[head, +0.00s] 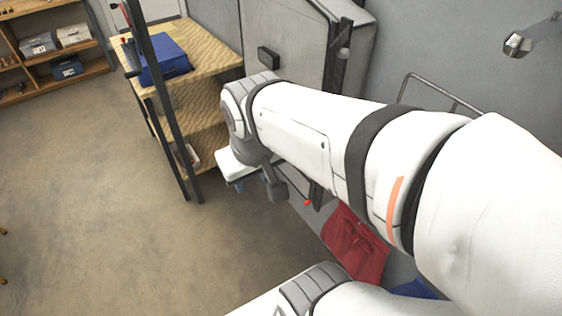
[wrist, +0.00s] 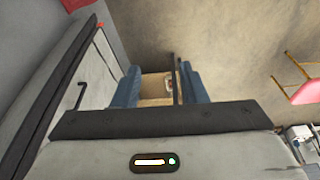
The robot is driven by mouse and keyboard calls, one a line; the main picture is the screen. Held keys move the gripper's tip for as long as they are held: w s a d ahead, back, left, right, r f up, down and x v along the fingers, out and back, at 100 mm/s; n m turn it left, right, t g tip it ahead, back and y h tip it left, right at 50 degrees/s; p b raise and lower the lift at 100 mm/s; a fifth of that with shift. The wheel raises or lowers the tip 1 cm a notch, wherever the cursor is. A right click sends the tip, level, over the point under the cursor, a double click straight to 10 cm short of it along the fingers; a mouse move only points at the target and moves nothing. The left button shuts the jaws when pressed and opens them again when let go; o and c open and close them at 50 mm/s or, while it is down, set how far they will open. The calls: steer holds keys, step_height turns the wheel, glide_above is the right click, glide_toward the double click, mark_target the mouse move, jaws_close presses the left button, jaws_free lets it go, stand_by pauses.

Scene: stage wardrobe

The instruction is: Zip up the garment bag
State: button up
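What looks like the garment bag is a large upright grey panel (head: 292,35) at the top middle of the head view. A dark strip runs down its right side, partly behind my arm. It also shows at the left of the wrist view (wrist: 88,75). A small red piece (head: 307,202) sits near the strip's lower end, also in the wrist view (wrist: 99,24); I cannot tell for certain that it is the zip pull. My gripper (wrist: 158,90) has its blue fingers apart with nothing held between them. In the head view it hangs left of the red piece (head: 254,186).
A wooden shelf unit (head: 205,60) with a blue folded item (head: 162,58) stands left of the panel, dark posts before it. Red cloth (head: 355,243) lies at the lower right. Another shelf with boxes (head: 60,70) is far left. The floor (head: 90,190) between is clear.

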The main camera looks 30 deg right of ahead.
mark_target(307, 202)
steer(key=w+d+f+n+g+h+b, duration=0.2)
steer(key=w+d+f+g+h+b, duration=0.25)
steer(key=f, duration=0.55)
steer(key=w+d+f+n+g+h+b, duration=0.1)
steer(key=w+d+f+n+h+b, duration=0.2)
steer(key=w+d+f, duration=0.45)
steer(key=w+d+f+n+g+h+b, duration=0.25)
steer(key=d+f+h, duration=0.3)
steer(key=f, duration=0.65)
steer(key=w+d+f+n+t+h+b, duration=0.2)
steer(key=f+n, duration=0.1)
steer(key=f, duration=0.6)
steer(key=w+d+f+n+t+h+b, duration=0.1)
steer(key=f+n+t+b, duration=0.15)
steer(key=f, duration=0.65)
steer(key=w+d+f+n+t+h+b, duration=0.15)
steer(key=f+n, duration=0.25)
steer(key=f, duration=0.5)
steer(key=d, duration=0.5)
steer(key=w+d, duration=0.1)
steer(key=d, duration=0.2)
steer(key=shift+w+f+p, duration=0.1)
steer(key=shift+f+p, duration=0.1)
steer(key=shift+p, duration=0.2)
steer(key=shift+c, duration=0.6)
jaws_close()
